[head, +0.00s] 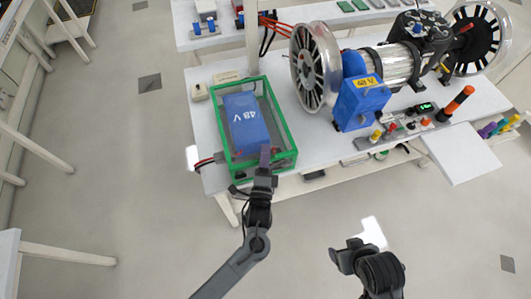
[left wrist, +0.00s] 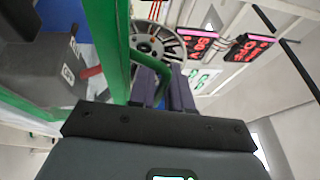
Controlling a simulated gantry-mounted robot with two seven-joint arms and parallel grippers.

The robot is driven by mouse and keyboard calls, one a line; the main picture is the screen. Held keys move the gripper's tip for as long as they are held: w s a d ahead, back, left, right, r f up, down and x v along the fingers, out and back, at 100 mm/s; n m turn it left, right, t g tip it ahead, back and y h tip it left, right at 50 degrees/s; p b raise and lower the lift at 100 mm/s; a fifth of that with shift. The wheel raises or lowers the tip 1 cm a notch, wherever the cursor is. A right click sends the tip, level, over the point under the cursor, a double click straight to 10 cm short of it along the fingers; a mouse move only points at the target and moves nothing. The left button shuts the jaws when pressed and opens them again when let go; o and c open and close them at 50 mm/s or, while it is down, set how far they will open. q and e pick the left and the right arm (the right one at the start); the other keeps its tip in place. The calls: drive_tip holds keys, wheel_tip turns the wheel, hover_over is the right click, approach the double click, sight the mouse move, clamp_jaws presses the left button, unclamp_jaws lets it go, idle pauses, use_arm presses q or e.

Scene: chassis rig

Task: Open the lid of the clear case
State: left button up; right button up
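The clear case (head: 284,113) has a green frame and stands on the left end of the white table. A blue block marked 48 V (head: 247,120) lies inside it. The lid looks down, its green rim on top. My left gripper (head: 265,151) is at the front edge of the case, overlapping the green rim. In the left wrist view its two fingers (left wrist: 174,88) are close together beside a green bar (left wrist: 118,50); a thin green piece shows at them. I cannot tell whether they pinch it. My right gripper (head: 346,252) is in front of the table, apart from everything; its opening is unclear.
A motor with spoked wheels (head: 316,66) and a blue 48 V block (head: 360,103) stand right of the case. A grey tool rack (head: 400,131) lies at the table's front. A white post (head: 251,38) rises behind the case. The floor in front is clear.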

use_arm(q)
drive_tip(key=shift+w, duration=0.3)
clamp_jaws()
drive_tip(key=shift+r, duration=0.1)
